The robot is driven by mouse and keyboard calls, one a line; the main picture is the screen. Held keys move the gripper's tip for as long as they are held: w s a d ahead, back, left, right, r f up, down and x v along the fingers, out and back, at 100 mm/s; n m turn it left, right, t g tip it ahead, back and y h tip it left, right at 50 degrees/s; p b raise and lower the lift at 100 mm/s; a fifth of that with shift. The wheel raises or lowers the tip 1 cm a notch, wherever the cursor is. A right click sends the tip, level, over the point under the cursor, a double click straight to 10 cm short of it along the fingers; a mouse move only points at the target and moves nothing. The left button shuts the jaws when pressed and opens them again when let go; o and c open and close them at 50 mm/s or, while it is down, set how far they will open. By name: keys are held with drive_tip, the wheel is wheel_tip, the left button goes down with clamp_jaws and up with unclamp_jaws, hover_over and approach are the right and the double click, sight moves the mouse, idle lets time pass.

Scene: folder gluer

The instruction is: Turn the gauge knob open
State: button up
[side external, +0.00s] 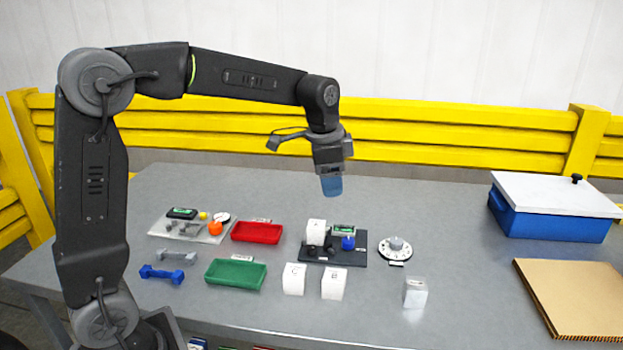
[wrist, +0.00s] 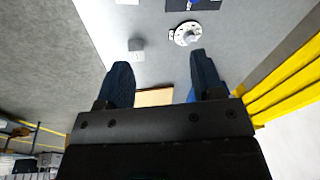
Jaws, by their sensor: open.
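The gauge knob (side external: 396,244) is a grey knob on a round white dial with dark marks, right of the black board on the table. It also shows in the wrist view (wrist: 187,37), near the top, beyond the right-hand finger. My gripper (side external: 332,188) has blue fingers and hangs high above the table, pointing down, up and left of the dial in the side view. In the wrist view its two fingers (wrist: 158,75) stand wide apart with nothing between them. It touches nothing. The dial's setting is too small to read.
A black board (side external: 350,258) with small items stands left of the dial. A white-grey cube (side external: 415,292) sits in front of it. White blocks (side external: 294,279), a red tray (side external: 256,232) and a green tray (side external: 236,274) lie left. A blue box (side external: 550,216) and cardboard (side external: 575,295) are right.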

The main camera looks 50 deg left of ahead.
drive_tip(key=s+d+r+n+t, duration=0.1)
drive_tip(key=s+d+r, duration=0.1)
drive_tip(key=s, duration=0.4)
drive_tip(key=shift+n, duration=0.4)
drive_tip(key=s+d+f+n+t, duration=0.1)
drive_tip(key=s+d+n, duration=0.1)
drive_tip(key=s, duration=0.6)
drive_tip(key=s+d+f+n+t, duration=0.1)
drive_tip(key=s+f+n, duration=0.1)
drive_tip(key=s, duration=0.7)
drive_tip(key=shift+d+n, duration=0.35)
drive_tip(key=shift+n, duration=0.15)
